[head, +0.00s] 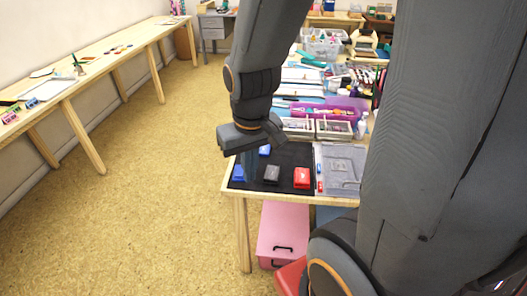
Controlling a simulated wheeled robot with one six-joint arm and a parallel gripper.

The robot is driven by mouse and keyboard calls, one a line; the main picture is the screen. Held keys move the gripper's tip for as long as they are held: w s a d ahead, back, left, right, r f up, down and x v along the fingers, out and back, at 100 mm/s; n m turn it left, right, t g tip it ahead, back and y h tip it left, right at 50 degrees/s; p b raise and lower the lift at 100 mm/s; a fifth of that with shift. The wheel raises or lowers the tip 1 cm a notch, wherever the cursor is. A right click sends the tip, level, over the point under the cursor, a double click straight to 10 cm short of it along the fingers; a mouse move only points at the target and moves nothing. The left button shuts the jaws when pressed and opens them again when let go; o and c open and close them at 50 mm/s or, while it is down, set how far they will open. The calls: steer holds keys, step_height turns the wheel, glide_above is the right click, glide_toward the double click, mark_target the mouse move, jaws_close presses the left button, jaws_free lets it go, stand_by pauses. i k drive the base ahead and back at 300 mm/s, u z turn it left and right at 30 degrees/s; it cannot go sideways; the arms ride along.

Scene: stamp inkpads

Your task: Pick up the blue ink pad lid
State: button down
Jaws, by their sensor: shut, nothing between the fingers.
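Two small blue pieces of the ink pad lie on the black mat (290,156) at the near left corner of the work table. One blue piece (238,173) is at the mat's left edge and the other blue piece (264,150) lies farther back, partly hidden by my wrist. I cannot tell which is the lid.
A black ink pad (272,175) and a red ink pad (302,178) sit on the mat to the right. A clear tray (341,168) lies beside the mat. A purple tray (335,109) and crowded supplies stand behind. A pink drawer box (283,228) is underneath. The floor at left is open.

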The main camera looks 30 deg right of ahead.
mark_target(265, 150)
steer(key=k, duration=0.5)
steer(key=u, duration=0.4)
steer(key=i, duration=0.7)
steer(key=z, duration=0.75)
steer(key=i, duration=0.35)
steer(key=z, duration=0.4)
